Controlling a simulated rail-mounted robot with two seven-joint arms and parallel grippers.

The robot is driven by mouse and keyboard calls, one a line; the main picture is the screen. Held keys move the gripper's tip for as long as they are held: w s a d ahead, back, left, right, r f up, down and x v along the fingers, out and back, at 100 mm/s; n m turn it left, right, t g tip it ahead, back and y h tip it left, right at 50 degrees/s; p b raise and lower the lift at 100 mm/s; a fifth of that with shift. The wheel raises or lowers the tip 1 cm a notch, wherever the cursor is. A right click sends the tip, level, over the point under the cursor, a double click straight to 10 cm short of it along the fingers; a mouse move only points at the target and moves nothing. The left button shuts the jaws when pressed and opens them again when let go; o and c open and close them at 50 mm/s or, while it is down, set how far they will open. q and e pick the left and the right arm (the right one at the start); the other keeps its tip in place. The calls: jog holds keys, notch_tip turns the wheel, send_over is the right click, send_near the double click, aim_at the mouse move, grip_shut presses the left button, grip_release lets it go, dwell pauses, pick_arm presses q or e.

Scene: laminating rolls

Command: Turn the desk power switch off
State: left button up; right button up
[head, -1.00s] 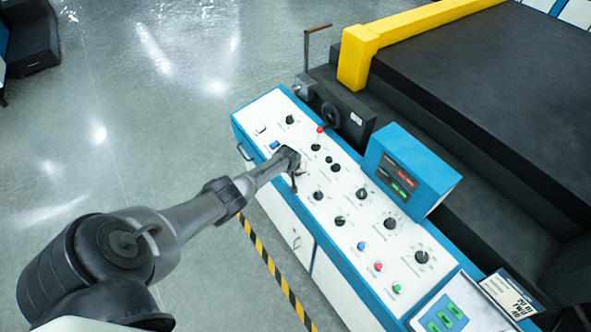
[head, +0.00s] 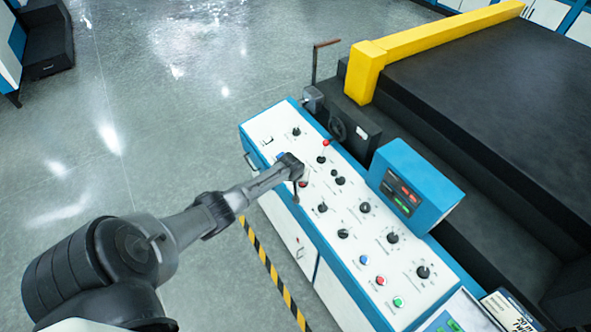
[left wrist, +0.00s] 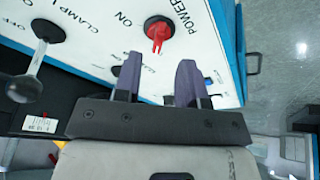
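The power switch (left wrist: 158,32) is a red rotary handle on a black base in the left wrist view, beside the printed words POWER and ON. It stands on the white panel of the desk (head: 262,128). My left gripper (left wrist: 158,68) is open and empty; its two dark fingers are apart, with the switch just beyond the tips and roughly between them. In the head view my left gripper (head: 296,186) is over the desk's left part, and a small red part (head: 304,183) shows beside it. The switch's OFF mark is not visible. My right gripper is not in view.
Several knobs and buttons fill the panel around my gripper. A blue display box (head: 408,180) rises behind it. Open floor lies left of the desk.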

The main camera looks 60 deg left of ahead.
pick_arm(q)
jog(key=v, duration=0.8)
jog(key=shift+r+p, duration=0.35)
jog(key=shift+r, duration=0.05)
jog(key=shift+d, duration=0.1)
